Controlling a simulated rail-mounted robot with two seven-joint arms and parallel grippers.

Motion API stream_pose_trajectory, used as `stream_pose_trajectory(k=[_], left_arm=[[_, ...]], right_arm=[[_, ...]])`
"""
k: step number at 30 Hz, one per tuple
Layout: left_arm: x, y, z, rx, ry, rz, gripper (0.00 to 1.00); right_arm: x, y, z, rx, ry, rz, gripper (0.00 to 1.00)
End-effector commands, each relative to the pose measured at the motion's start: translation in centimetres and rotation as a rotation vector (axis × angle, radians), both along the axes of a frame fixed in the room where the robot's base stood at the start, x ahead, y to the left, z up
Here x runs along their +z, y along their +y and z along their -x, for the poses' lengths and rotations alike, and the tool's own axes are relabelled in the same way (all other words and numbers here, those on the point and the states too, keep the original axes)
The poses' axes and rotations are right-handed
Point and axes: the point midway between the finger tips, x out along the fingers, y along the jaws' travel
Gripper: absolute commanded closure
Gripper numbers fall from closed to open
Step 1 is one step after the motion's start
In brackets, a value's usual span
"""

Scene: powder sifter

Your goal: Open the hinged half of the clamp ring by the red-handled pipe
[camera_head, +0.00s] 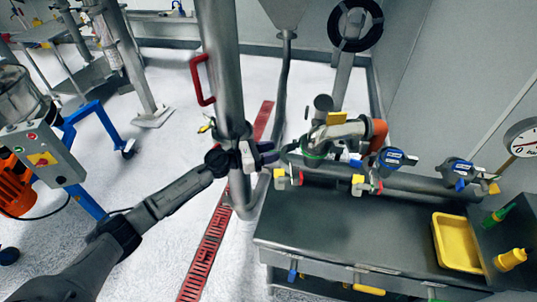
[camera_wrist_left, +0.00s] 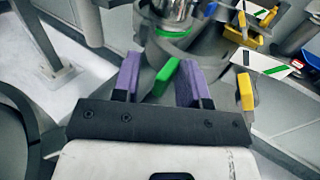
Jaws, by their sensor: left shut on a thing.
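The red-handled pipe (camera_head: 222,75) stands upright left of the middle of the head view, with its red handle (camera_head: 201,80) on its left side. My left gripper (camera_head: 269,154) reaches past the pipe's lower part, its fingers toward the bench fittings. In the left wrist view, its purple fingers (camera_wrist_left: 160,82) are shut on a grey part with a green strip (camera_wrist_left: 166,76) between them. This appears to be the hinged half of the clamp ring; its outline and hinge are largely hidden. A green band (camera_wrist_left: 174,31) shows beyond the fingers. My right gripper is not in view.
A dark bench (camera_head: 345,225) with a pipe manifold and blue-handled valves (camera_head: 392,157) is at the right. A yellow tray (camera_head: 457,243) lies on it. A red floor grate (camera_head: 208,245) runs below my left arm.

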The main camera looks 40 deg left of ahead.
Motion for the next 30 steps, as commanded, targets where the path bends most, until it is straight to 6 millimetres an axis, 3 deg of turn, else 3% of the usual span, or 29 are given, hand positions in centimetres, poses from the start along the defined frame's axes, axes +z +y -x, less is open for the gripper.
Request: stream_pose_trajectory(k=[19, 30], left_arm=[[-0.7, 0.4, 0.5, 0.005, 0.009, -0.003, 0.63], [-0.7, 3.5, 5.9, -0.001, 0.01, -0.003, 0.63]], right_arm=[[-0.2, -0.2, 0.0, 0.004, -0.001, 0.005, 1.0], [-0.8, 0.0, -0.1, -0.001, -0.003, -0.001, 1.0]])
